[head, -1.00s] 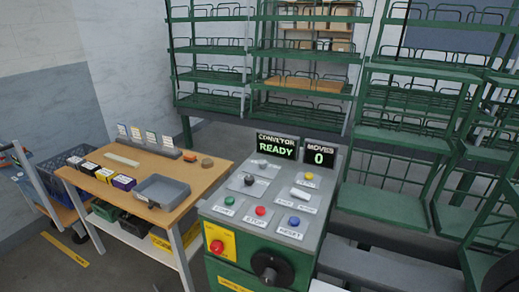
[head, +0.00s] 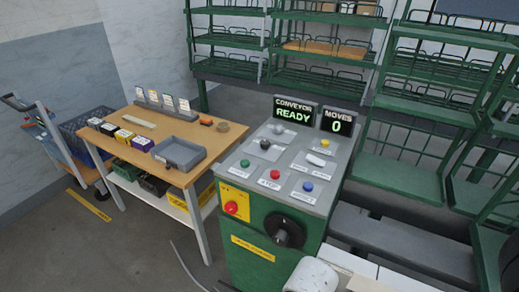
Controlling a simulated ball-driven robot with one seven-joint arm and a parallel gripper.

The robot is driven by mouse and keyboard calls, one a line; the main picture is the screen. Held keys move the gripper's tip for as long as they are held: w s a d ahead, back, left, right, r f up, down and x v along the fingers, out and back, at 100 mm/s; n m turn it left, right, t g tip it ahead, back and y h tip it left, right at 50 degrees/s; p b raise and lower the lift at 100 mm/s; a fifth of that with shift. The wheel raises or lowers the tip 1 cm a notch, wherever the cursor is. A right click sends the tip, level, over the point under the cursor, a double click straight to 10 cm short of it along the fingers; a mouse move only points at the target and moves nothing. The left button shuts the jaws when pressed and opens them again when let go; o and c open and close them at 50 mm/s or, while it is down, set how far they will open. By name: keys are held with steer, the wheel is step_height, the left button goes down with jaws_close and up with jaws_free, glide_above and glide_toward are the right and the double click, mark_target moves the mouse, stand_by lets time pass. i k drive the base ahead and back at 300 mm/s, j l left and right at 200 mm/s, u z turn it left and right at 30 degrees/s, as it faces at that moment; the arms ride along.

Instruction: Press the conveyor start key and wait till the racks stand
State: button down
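The conveyor control panel (head: 262,190) is the sloped grey top of a green cabinet in the middle of the head view. A green key (head: 245,163) sits at its left, with a label too small to read surely; it looks like the start key. A red key (head: 275,175) and a blue key (head: 307,187) sit to its right. The display (head: 294,113) reads "CONVEYOR READY", and the moves display (head: 336,122) reads 0. Green wire racks (head: 330,55) stand behind. My gripper is not in view; a white rounded part, probably of my arm, shows at the bottom.
A red stop knob on a yellow plate (head: 233,203) and a black handwheel (head: 284,231) are on the cabinet's front. A trolley (head: 62,150) is at far left. Free floor lies front left.

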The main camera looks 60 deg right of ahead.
mark_target(244, 163)
steer(key=z, duration=0.4)
steer(key=i+j+z, duration=0.15)
steer(key=z, duration=0.25)
steer(key=j+z, duration=0.1)
steer(key=z, duration=0.3)
steer(key=j+z, duration=0.1)
steer(key=z, duration=0.3)
steer(key=i+j+z, duration=0.1)
steer(key=j+z, duration=0.2)
steer(key=j, duration=0.4)
steer(key=j+z, duration=0.3)
steer(key=j, duration=0.35)
steer(key=j+z, duration=0.3)
steer(key=j, duration=0.4)
steer(key=k+j+z, duration=0.15)
steer(key=j+z, duration=0.2)
steer(key=j, duration=2.15)
